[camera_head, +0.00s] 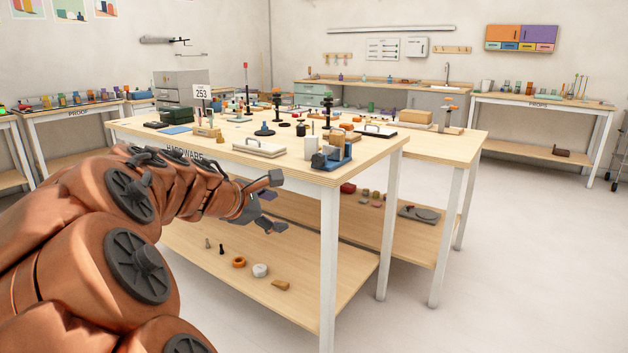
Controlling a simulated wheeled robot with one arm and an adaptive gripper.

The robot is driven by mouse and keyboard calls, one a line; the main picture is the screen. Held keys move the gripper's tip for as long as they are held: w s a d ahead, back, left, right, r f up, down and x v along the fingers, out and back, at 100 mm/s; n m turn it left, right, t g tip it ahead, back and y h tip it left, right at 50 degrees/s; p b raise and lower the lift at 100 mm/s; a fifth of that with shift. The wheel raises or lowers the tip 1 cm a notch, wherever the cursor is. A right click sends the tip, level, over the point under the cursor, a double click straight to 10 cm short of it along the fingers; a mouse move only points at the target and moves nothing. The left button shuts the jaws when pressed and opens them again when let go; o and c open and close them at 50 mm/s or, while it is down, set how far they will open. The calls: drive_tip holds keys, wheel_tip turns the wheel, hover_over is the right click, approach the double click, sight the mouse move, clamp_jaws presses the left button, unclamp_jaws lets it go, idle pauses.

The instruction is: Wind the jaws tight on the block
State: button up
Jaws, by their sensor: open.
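A small blue vise-like fixture (345,157) stands at the near right corner of the table marked HARDWARE. An orange-brown block (337,138) shows at its jaws; whether the jaws touch it is too small to tell. A grey part (318,161) is at its left side. My gripper (278,203) is open and appears empty. It is by the table's front side, below and left of the vise in the picture and apart from it.
The table edge (290,175) lies close to my gripper. A white lidded tray (260,147) is left of the vise, and another handled board (375,131) is behind it. The lower shelf (230,273) holds several small parts.

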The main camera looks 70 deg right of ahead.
drive_tip(key=d+r+n+g+h+b, duration=0.1)
drive_tip(key=d+r+n+h+b, duration=0.2)
drive_tip(key=d, duration=0.6)
drive_tip(key=n+h+b, duration=0.3)
drive_tip(key=n+b, duration=0.2)
drive_tip(key=n, duration=0.3)
approach(317, 161)
drive_tip(key=d, duration=0.1)
drive_tip(key=d+b, duration=0.1)
drive_tip(key=d, duration=0.3)
drive_tip(key=s+d+b, duration=0.1)
drive_tip(key=d, duration=0.1)
drive_tip(key=shift+f+b, duration=0.35)
drive_tip(key=shift+s+d+r, duration=0.15)
drive_tip(key=shift+s+d, duration=0.1)
drive_tip(key=shift+d, duration=0.6)
drive_tip(key=c, duration=1.1)
